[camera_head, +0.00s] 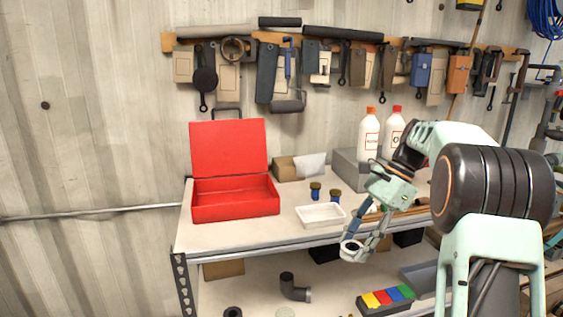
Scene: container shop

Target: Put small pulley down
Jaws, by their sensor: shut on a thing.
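My gripper (363,246) is in front of the workbench's front edge, at about the height of its top. It is shut on the small pulley (348,250), a small grey ring-like piece with a pale centre between the fingertips. The pulley is held in the air, apart from the bench top (255,236). Its far side is partly hidden by the fingers.
An open red toolbox (235,205) stands at the bench's left. A white tray (320,225), two small blue jars (315,191) and white bottles (369,132) are on the bench. The lower shelf holds a black pipe elbow (293,288) and a coloured block box (386,299).

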